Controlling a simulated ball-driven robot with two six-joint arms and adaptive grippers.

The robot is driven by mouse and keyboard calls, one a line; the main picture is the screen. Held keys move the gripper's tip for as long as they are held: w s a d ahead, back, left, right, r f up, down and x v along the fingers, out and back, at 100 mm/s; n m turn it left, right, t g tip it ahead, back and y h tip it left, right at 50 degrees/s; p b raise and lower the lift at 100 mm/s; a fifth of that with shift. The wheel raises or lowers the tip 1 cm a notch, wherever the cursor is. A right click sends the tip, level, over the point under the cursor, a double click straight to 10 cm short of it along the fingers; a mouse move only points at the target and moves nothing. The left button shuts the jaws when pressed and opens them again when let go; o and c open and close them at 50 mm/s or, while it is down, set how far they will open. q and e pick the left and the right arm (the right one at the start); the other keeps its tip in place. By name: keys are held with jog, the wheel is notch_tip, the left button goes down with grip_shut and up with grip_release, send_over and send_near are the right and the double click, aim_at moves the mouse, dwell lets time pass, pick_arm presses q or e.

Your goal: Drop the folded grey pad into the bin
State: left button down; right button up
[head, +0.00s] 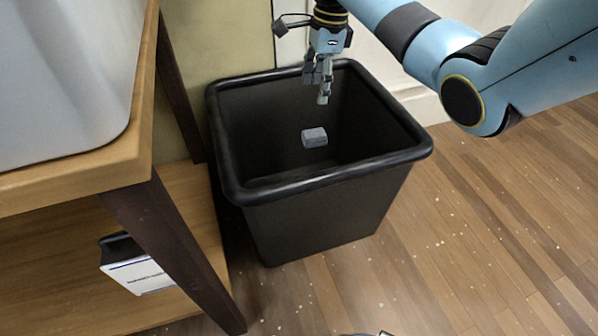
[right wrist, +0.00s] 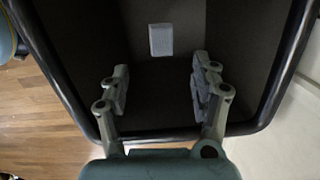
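The folded grey pad (head: 314,137) shows inside the black bin (head: 320,181), below my right gripper (head: 319,86) and apart from it. In the right wrist view the pad (right wrist: 161,39) lies ahead of the fingertips against the dark inside of the bin (right wrist: 290,75). I cannot tell whether it rests on the bottom or is in the air. My right gripper (right wrist: 160,82) is open and empty, with its fingers wide apart over the bin's mouth. My left gripper is not in view.
A wooden stand (head: 140,165) with dark legs is close on the bin's left and carries a large pale container (head: 60,75). A box with a white label (head: 138,274) sits on its lower shelf.

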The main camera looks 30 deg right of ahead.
jog(key=r, duration=0.7)
jog(key=shift+s+d+r, duration=0.15)
jog(key=shift+d+r, duration=0.05)
jog(key=shift+d, duration=0.2)
